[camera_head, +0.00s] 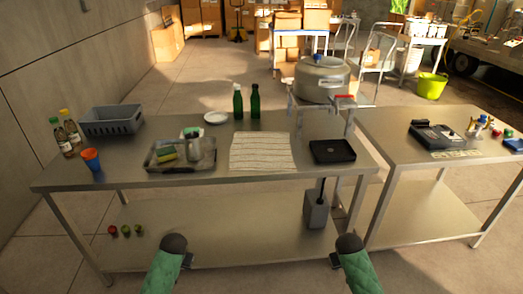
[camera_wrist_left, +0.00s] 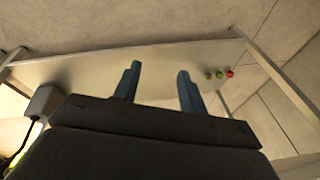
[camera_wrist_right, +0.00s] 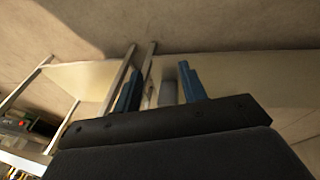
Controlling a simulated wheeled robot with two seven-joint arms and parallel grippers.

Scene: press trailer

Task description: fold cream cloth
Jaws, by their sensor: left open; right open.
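The cream cloth (camera_head: 260,151) lies flat and spread out on the steel table, right of its middle, with faint stripes across it. My left gripper (camera_wrist_left: 158,88) is open and empty, with its two blue fingers apart, low in front of the table. My right gripper (camera_wrist_right: 158,90) is also open and empty, its fingers apart in the right wrist view. In the head view both arms end in front of the table's near edge, well short of the cloth. The cloth does not show in either wrist view.
A metal tray (camera_head: 180,155) with a sponge and jar stands left of the cloth. A black square tray (camera_head: 332,151) is close on its right. Two green bottles (camera_head: 247,102) and a white plate (camera_head: 216,118) stand behind. The steel table (camera_head: 215,179) has a lower shelf.

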